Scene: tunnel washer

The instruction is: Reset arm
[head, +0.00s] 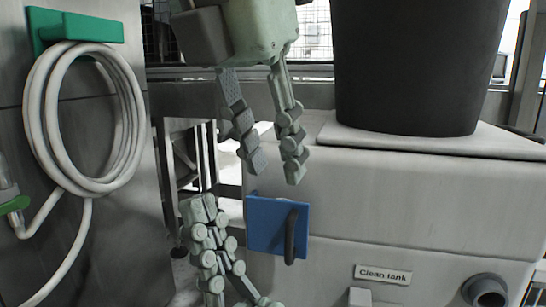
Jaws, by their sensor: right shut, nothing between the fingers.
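My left gripper (274,172) hangs down from the top middle, its two grey-green fingers parted with nothing between them. It is in front of the pale tank housing (420,195), above the blue panel (265,226) with a dark handle (291,237). My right gripper (203,208) shows at the bottom, left of the blue panel, its fingers pointing up. It is shut and empty. Part of it runs out of the frame at the bottom.
A pale hose (32,115) hangs coiled on a green holder (75,27) on the metal wall at left. A large dark bin (418,65) stands on the housing. A "Clean tank" label (383,274) and a grey pipe fitting (486,290) are at lower right.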

